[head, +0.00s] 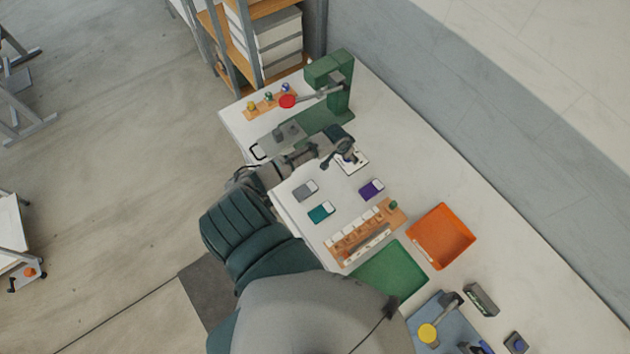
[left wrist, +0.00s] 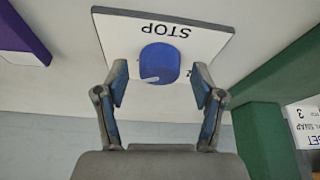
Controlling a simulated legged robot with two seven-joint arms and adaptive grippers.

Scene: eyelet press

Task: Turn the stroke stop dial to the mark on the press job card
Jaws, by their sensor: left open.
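The stroke stop dial (left wrist: 160,58) is a round blue knob on a white plate (left wrist: 210,44) marked STOP, upside down in the left wrist view. In the head view my left gripper (head: 342,150) hangs over the white plate (head: 357,168) and mostly hides the dial. A white card (left wrist: 306,122) at right shows part of "SET", "SNAP" and a 3, cut off. My right gripper is out of view.
The green press (head: 338,95) with a red-knobbed lever (head: 288,101) stands behind my gripper. Purple (head: 371,188), teal (head: 320,212) and grey (head: 304,191) small boxes lie nearer. An orange tray (head: 468,232) and green mat (head: 415,277) lie to the right.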

